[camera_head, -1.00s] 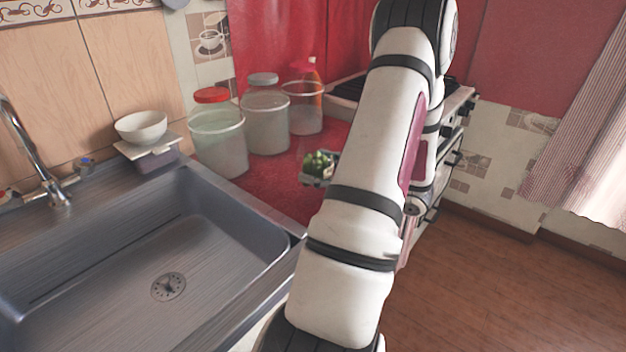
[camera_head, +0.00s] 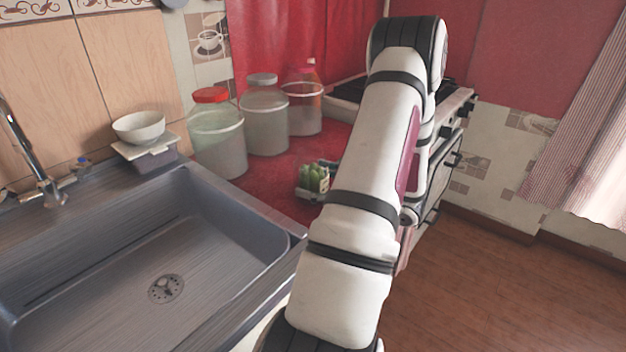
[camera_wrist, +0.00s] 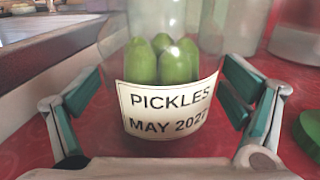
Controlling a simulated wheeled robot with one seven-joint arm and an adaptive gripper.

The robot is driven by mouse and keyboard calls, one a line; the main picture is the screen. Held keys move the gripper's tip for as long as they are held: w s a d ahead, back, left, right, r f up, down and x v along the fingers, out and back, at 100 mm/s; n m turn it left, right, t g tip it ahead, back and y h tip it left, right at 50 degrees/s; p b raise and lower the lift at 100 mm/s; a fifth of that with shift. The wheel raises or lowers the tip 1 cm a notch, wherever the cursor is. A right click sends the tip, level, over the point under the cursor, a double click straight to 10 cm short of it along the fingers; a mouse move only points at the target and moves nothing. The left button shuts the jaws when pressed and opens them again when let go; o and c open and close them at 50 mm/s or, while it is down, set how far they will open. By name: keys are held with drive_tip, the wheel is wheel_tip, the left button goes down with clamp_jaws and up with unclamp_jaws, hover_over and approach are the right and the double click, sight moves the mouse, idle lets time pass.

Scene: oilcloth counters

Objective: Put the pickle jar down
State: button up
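The pickle jar (camera_wrist: 160,107) is clear glass with green pickles inside and a white label reading "PICKLES MAY 2027". In the head view the jar (camera_head: 313,179) appears upright on the red counter (camera_head: 280,192), just left of my arm, which hides part of it. My gripper (camera_wrist: 165,88) is open in the wrist view. Its teal-padded fingers stand on either side of the jar, with small gaps between pads and glass. In the head view my arm mostly hides the gripper.
A sink (camera_head: 165,250) lies to the left, and a white bowl (camera_head: 139,126) sits on a scale. A stove (camera_head: 455,110) is beyond my arm. A green object (camera_wrist: 310,132) lies at the wrist view's right edge.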

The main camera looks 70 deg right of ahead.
drive_tip(key=shift+r, duration=0.25)
drive_tip(key=s, duration=0.4)
drive_tip(key=s+a, duration=0.1)
drive_tip(key=s, duration=0.3)
drive_tip(key=s+p, duration=0.1)
drive_tip(key=s, duration=0.3)
drive_tip(key=shift+a+f, duration=0.1)
drive_tip(key=shift+a, duration=0.05)
drive_tip(key=shift+a, duration=0.1)
